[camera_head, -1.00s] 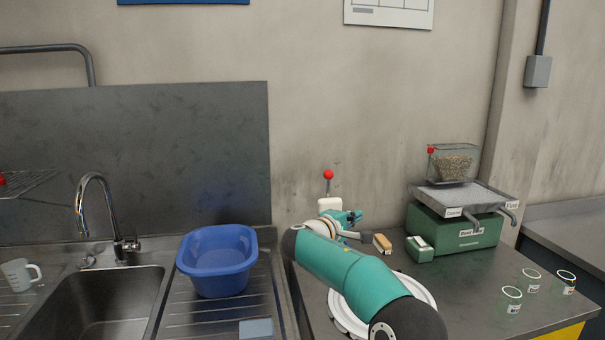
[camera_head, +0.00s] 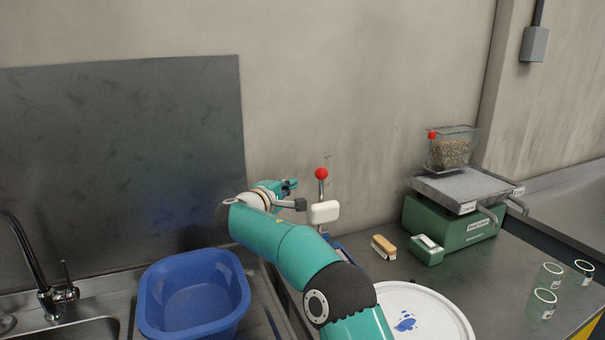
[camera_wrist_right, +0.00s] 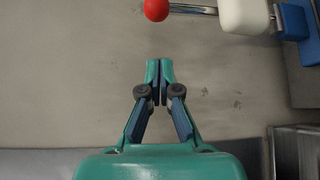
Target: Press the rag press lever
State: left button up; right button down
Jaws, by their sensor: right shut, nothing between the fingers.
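The rag press lever, a metal rod with a red ball knob (camera_head: 321,174), stands upright from a white block (camera_head: 324,211) near the wall. In the right wrist view the red knob (camera_wrist_right: 156,10) and the white block (camera_wrist_right: 243,16) show at the top edge. My right gripper (camera_head: 291,186) is shut and empty, just left of the knob and apart from it. In the right wrist view its fingertips (camera_wrist_right: 160,65) are together, with bare wall behind. The lower part of the press is mostly hidden behind my right arm. My left gripper is not in view.
A blue basin (camera_head: 194,297) stands on the drainer left of my arm. Right of the press are a wooden-backed brush (camera_head: 384,246), a green-and-white box (camera_head: 427,250), a green scale (camera_head: 455,228), several glass jars (camera_head: 543,303) and a white round lid (camera_head: 440,312).

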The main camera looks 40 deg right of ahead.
jog(key=p+x, duration=0.2)
jog(key=x, duration=0.1)
jog(key=p+x, duration=0.2)
jog(key=x, duration=0.1)
jog(key=p+x, duration=0.2)
jog(key=x, duration=0.2)
jog(key=shift+s+d+p, duration=0.25)
jog(key=shift+p, duration=0.05)
dwell(0.4)
